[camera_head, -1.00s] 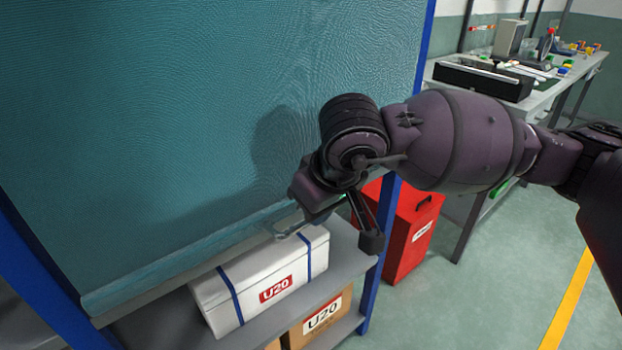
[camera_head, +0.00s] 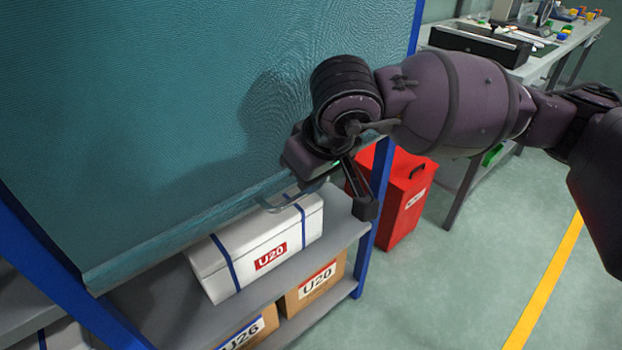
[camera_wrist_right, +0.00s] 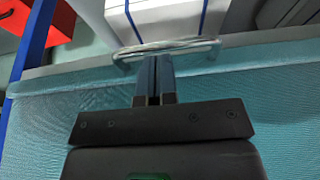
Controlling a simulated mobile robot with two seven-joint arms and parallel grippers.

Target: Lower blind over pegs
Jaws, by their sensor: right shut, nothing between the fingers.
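The teal blind (camera_head: 170,110) hangs in front of the blue-framed rack, with its bottom bar (camera_head: 190,232) near the top of a white box. No pegs can be made out. My left gripper is not in view.
The white U20 box (camera_head: 262,250) stands on the grey shelf (camera_head: 160,310) just below the bar. Cardboard boxes (camera_head: 315,285) sit beneath. A red cabinet (camera_head: 400,200) stands right of the rack's blue post (camera_head: 378,215). A workbench is behind; the floor at right is clear.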

